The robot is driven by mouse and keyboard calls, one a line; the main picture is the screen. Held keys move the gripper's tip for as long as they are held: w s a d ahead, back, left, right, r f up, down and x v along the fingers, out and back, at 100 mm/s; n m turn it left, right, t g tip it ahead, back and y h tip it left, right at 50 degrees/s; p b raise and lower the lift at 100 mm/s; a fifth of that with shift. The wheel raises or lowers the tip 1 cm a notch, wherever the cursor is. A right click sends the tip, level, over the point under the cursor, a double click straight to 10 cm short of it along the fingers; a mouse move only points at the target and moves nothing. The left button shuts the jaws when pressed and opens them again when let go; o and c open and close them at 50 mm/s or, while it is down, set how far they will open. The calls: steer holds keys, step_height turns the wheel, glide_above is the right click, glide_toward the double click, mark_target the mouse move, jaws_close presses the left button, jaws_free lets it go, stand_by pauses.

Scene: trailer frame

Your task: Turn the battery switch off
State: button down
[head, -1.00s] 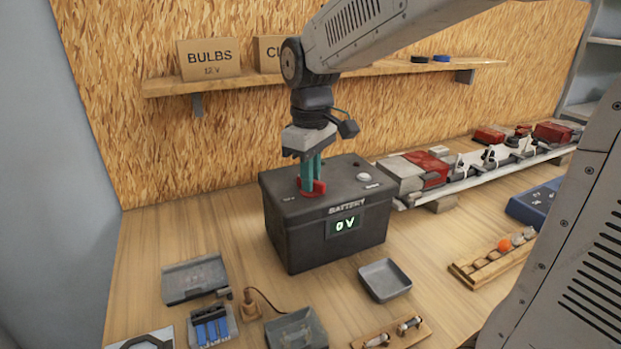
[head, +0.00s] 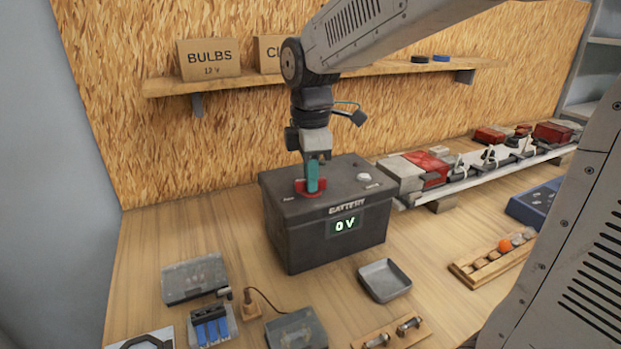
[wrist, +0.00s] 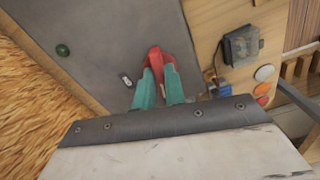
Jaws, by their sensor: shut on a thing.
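The battery (head: 290,235) is a dark grey box on the bench, and its front display (head: 346,224) reads 0 V. The red battery switch (head: 301,187) is on its top, toward the left. My gripper (head: 312,187) points down with its teal fingers shut on the switch handle. The wrist view shows the red handle (wrist: 155,58) between the two teal fingers (wrist: 159,75). Part of the switch is hidden behind the fingers. A pale round knob (head: 364,178) is on the battery top to the right.
A trailer frame (head: 470,178) with red and grey parts lies to the right of the battery. A grey tray (head: 385,281), a clear-lidded box (head: 194,279) and a fuse holder (head: 392,334) lie in front. A shelf (head: 330,76) with boxes is on the wall behind.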

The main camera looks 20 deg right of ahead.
steer(key=n, duration=0.3)
stand_by(0.4)
steer(key=c, duration=1.4)
jaws_free()
steer(key=shift+o, duration=0.2)
steer(key=shift+r, duration=0.1)
steer(key=shift+r, duration=2.9)
